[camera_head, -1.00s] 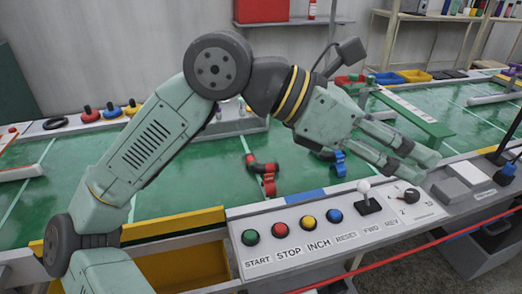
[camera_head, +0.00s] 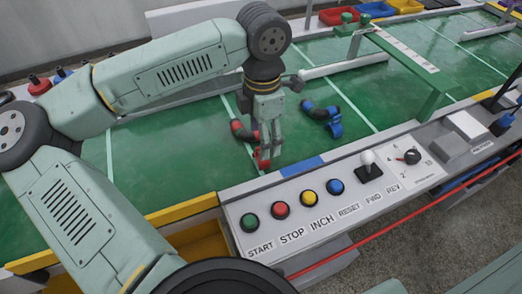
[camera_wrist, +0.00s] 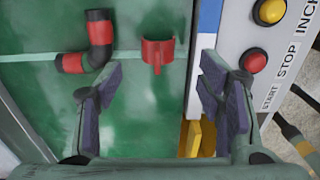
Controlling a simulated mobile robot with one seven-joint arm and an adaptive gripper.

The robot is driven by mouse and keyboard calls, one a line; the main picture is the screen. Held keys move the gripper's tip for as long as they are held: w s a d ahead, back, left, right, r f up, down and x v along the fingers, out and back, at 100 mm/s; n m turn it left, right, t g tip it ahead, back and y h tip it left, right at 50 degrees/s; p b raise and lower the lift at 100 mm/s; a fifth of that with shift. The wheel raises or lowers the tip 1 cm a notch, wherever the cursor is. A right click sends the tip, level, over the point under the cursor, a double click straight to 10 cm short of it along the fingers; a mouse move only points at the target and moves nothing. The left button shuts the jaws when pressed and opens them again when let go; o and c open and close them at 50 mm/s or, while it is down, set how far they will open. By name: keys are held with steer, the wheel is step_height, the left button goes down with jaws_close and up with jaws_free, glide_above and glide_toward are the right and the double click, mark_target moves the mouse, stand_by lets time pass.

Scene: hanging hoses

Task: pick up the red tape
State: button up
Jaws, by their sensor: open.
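A small curved red piece (camera_wrist: 158,50), which looks like the red tape, lies on the green surface near the panel. In the wrist view it sits just beyond my fingertips, roughly centred between them. My gripper (camera_wrist: 161,74) is open and empty, with its fingers on either side. In the head view my gripper (camera_head: 265,155) points down over the green bed, and the red piece (camera_head: 264,163) is mostly hidden by its fingers. A black elbow hose with red bands (camera_wrist: 97,42) lies to the left of the red piece; it also shows in the head view (camera_head: 242,131).
A black hose with blue bands (camera_head: 318,109) and a blue clip (camera_head: 335,129) lie to the right. A button panel (camera_head: 330,195) borders the bed in front. A green bridge-like stand (camera_head: 405,55) rises at right. Green surface around the red piece is clear.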

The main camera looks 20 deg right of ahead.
step_height(320, 180, down, 5)
steer(key=shift+w+p, duration=0.15)
steer(key=shift+p, duration=0.7)
steer(key=shift+c, duration=0.4)
steer(key=c, duration=0.8)
steer(key=shift+o, duration=0.2)
steer(key=shift+r, duration=0.1)
steer(key=shift+r+b, duration=0.3)
steer(key=shift+r, duration=0.1)
step_height(320, 180, up, 2)
steer(key=shift+r+b, duration=0.1)
steer(key=shift+b, duration=0.45)
steer(key=s+b, duration=0.1)
steer(key=s, duration=0.4)
steer(key=s+r+b, duration=0.1)
steer(key=s, duration=0.4)
steer(key=s+r+b, duration=0.1)
steer(key=s+b, duration=0.1)
steer(key=s, duration=0.4)
steer(key=shift+a, duration=0.2)
